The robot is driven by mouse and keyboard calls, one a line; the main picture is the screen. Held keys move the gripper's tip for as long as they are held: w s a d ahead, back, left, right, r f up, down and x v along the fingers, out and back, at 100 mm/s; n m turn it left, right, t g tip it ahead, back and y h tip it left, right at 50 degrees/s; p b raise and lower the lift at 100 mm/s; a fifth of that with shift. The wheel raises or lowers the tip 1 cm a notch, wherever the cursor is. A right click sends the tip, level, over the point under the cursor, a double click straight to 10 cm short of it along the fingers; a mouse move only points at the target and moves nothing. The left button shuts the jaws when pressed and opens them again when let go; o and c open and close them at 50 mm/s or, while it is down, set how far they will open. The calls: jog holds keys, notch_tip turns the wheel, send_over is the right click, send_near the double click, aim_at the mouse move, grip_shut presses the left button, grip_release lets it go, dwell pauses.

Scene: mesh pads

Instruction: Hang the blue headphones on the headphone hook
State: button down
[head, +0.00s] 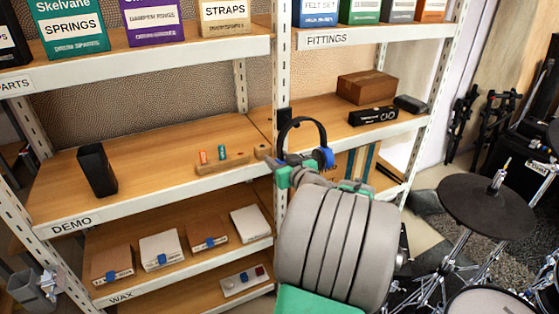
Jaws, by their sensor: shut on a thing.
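The headphones (301,121) have a thin black headband arched upward and blue ear cups; the right cup (326,157) shows clearly, the left one is partly covered. My gripper (302,160) is shut on the headphones from below and holds them upright in front of the shelf upright. My grey arm hides what lies behind and below. A small wooden knob (262,152) sticks out at the DEMO shelf's front edge, just left of the headphones and apart from them in the picture. I cannot tell whether it is the headphone hook.
A wooden block with small red and teal pieces (222,163) and a black speaker (97,170) stand on the DEMO shelf (150,148). A brown box (367,87) and black cases are on the right shelf. A drum kit (497,207) stands at right.

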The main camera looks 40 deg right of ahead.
jog(key=shift+f+b+x, duration=0.2)
jog(key=shift+b+x, duration=0.2)
jog(key=shift+x, duration=0.85)
jog(key=shift+f+b+x, duration=0.15)
jog(key=shift+b+x, duration=0.2)
jog(key=shift+x, duration=0.95)
jog(key=c, duration=0.8)
grip_release()
jog(key=shift+a, duration=0.1)
jog(key=shift+o, duration=0.2)
jog(key=shift+s+f, duration=0.1)
